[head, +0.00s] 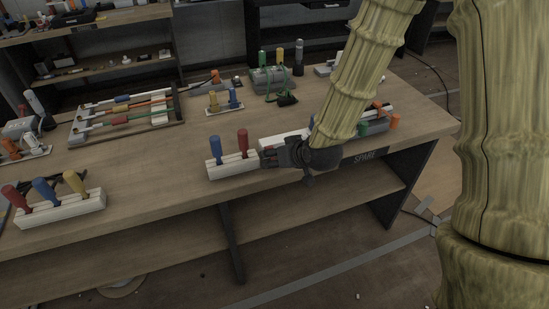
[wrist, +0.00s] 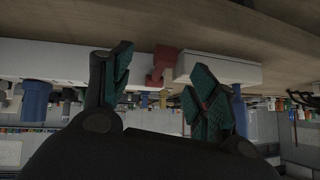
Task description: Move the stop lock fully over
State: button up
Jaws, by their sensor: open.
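A white block (head: 230,168) with an upright blue lever (head: 216,150) and red lever (head: 242,142) stands near the table's front edge. My gripper (head: 265,158) is just right of the red lever, low beside the block. The wrist view looks upside down. There my gripper (wrist: 157,72) is open, with a red piece (wrist: 163,62) showing between its fingertips in front of a white bar (wrist: 60,65). A blue post (wrist: 36,100) is at the left. Contact cannot be told. I cannot tell which part is the stop lock.
Another white block (head: 75,210) with red, blue and yellow levers is at the front left. A rack of coloured rods (head: 125,112) lies behind. Green and orange pieces (head: 378,127) sit right of my arm, above a SPARE label (head: 364,155).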

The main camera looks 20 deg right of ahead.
jog(key=shift+v, duration=2.5)
jog(key=shift+c, duration=0.2)
